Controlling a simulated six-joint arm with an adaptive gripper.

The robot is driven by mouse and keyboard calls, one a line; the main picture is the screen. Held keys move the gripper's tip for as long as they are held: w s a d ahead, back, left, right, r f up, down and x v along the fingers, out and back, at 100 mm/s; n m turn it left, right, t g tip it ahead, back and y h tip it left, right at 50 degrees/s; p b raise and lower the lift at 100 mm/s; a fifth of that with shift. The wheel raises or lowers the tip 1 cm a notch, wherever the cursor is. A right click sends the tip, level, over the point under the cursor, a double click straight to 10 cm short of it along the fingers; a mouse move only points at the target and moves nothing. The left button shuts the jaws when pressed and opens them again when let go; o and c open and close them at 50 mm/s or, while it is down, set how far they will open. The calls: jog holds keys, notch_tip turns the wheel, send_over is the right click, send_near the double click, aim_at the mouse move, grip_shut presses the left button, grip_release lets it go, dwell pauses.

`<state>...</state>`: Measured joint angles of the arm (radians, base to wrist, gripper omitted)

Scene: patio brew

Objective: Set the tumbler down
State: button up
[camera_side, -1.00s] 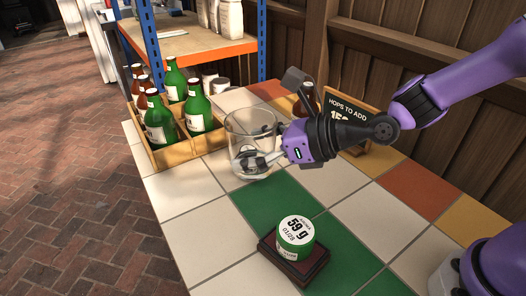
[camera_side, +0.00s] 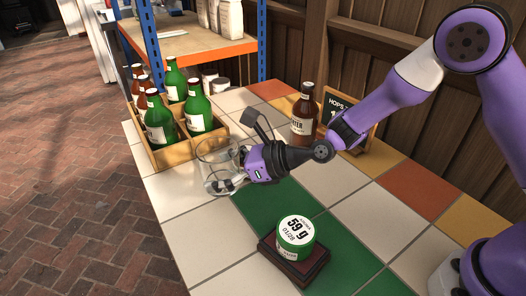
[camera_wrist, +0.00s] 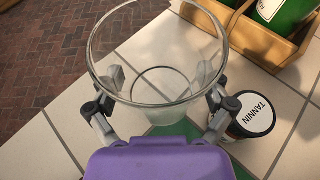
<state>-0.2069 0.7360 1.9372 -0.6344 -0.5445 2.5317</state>
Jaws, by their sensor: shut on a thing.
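The tumbler (camera_side: 212,150) is a clear glass, upright, over the white tiles of the table just in front of the bottle crate in the side view. My gripper (camera_side: 231,181) is shut on it from the right. In the wrist view the tumbler (camera_wrist: 160,100) stands between the two fingers of my gripper (camera_wrist: 160,98), its wide rim toward the camera and empty inside. I cannot tell whether its base touches the tiles or is slightly above them.
A wooden crate (camera_side: 176,154) of green and brown bottles stands just behind the tumbler. A jar labelled TANNIN (camera_wrist: 256,112) is close to my right finger. A green-labelled jar (camera_side: 294,238) sits on a dark red block (camera_side: 309,268). A brown bottle (camera_side: 303,120) and chalkboard (camera_side: 366,127) are behind.

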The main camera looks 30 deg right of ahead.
jog(key=shift+w+f, duration=0.1)
jog(key=shift+f, duration=1.9)
jog(key=shift+f, duration=0.1)
jog(key=o, duration=1.1)
jog(key=shift+c, duration=0.2)
